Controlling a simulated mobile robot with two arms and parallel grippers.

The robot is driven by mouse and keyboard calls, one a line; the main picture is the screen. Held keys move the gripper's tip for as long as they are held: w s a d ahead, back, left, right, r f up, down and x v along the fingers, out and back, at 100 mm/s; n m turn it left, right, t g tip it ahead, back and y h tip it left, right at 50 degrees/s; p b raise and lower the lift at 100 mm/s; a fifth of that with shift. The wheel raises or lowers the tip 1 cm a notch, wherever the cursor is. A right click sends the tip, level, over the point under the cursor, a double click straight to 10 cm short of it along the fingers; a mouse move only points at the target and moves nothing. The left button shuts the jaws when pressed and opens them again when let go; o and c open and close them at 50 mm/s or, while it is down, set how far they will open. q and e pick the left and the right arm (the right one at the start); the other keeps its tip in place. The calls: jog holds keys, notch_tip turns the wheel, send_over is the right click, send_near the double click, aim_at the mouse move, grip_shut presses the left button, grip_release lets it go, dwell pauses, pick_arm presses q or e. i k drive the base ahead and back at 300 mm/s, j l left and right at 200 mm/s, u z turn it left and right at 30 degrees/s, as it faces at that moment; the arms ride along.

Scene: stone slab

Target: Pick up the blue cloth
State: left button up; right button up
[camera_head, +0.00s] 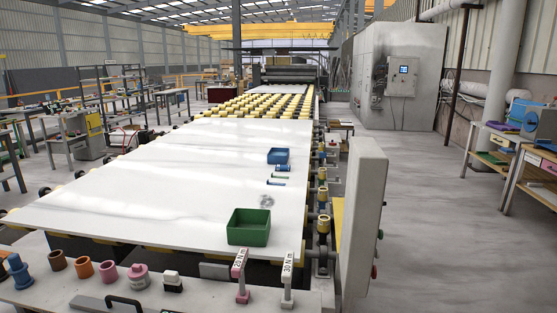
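I cannot make out a blue cloth with certainty. A blue item (545,123) stands on the bench at the right edge, and it looks like a box or machine rather than cloth. A small blue open bin (277,152) sits on the white stone slab (170,190). Neither of my grippers shows in the head view.
A green open bin (249,236) sits near the slab's front edge. A front ledge (205,297) holds several coloured cylinders and two torque-labelled tools (239,275). A grey panel (362,215) rises at the slab's right. Open floor (430,230) lies between it and the right benches.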

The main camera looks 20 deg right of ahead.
aim_at(278, 168)
jog(key=i+l+z, duration=0.15)
jog(key=l+z, duration=0.25)
jog(key=l, duration=0.2)
jog(key=i+l+z, duration=0.4)
jog(key=l, duration=0.15)
jog(key=i+l+z, duration=0.2)
jog(key=l+z, duration=0.25)
jog(key=i+l+z, duration=0.65)
jog(key=i+z, duration=0.15)
jog(key=i+u, duration=0.2)
jog(key=i, duration=0.3)
jog(key=i+l+u, duration=0.2)
jog(key=i, duration=0.3)
jog(key=i+j+u, duration=0.1)
jog(key=i+u, duration=0.2)
jog(key=i, duration=0.25)
jog(key=i+u, duration=0.35)
jog(key=i, duration=0.25)
jog(key=i+l+u, duration=0.3)
jog(key=i, duration=0.25)
